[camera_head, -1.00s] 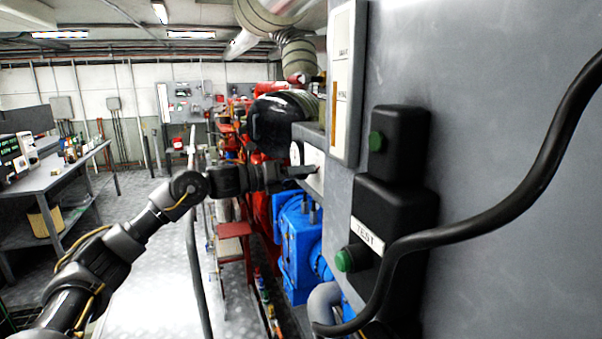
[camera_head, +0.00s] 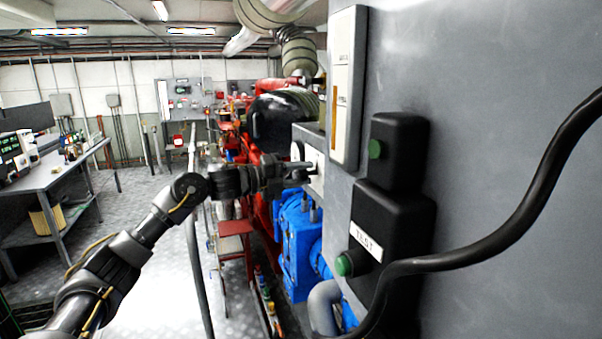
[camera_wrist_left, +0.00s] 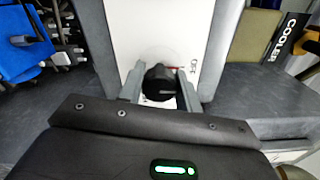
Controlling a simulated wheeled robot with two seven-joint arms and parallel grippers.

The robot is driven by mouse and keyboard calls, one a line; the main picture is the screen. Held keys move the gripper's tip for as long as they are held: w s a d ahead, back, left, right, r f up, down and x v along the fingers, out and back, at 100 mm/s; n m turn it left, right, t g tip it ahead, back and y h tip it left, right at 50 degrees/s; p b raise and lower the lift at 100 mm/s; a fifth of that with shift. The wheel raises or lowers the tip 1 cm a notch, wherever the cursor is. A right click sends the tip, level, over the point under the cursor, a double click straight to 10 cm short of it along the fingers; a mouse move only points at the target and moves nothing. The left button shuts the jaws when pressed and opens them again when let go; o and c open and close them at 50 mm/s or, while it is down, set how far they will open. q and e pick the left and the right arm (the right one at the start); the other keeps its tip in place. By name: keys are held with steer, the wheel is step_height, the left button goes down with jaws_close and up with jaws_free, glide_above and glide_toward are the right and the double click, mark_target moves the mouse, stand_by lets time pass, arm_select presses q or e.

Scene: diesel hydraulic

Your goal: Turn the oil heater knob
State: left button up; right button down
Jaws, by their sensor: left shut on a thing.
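The oil heater knob (camera_wrist_left: 159,84) is a round black knob on a white panel (camera_wrist_left: 135,35) in the left wrist view. A red mark and the letters "OFF" show on the panel beside it. My left gripper (camera_wrist_left: 158,92) has its two fingers on either side of the knob and is shut on it. In the head view, my left gripper (camera_head: 300,173) reaches the white panel on the side of the grey cabinet, and the knob is hidden behind the fingers. My right gripper is in neither view.
A grey cabinet (camera_head: 490,180) fills the right, with black boxes bearing green buttons (camera_head: 344,265) and a thick black cable (camera_head: 520,215) in front. A blue machine part (camera_head: 298,250) sits below my gripper. A workbench (camera_head: 50,175) stands at the left.

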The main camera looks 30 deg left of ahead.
arm_select(q)
steer(key=shift+n, duration=0.3)
steer(key=o, duration=1)
steer(key=b+v, duration=0.4)
steer(key=v, duration=0.6)
steer(key=shift+s+a+b, duration=0.25)
steer(key=shift+s+b, duration=0.05)
steer(key=shift+s, duration=0.05)
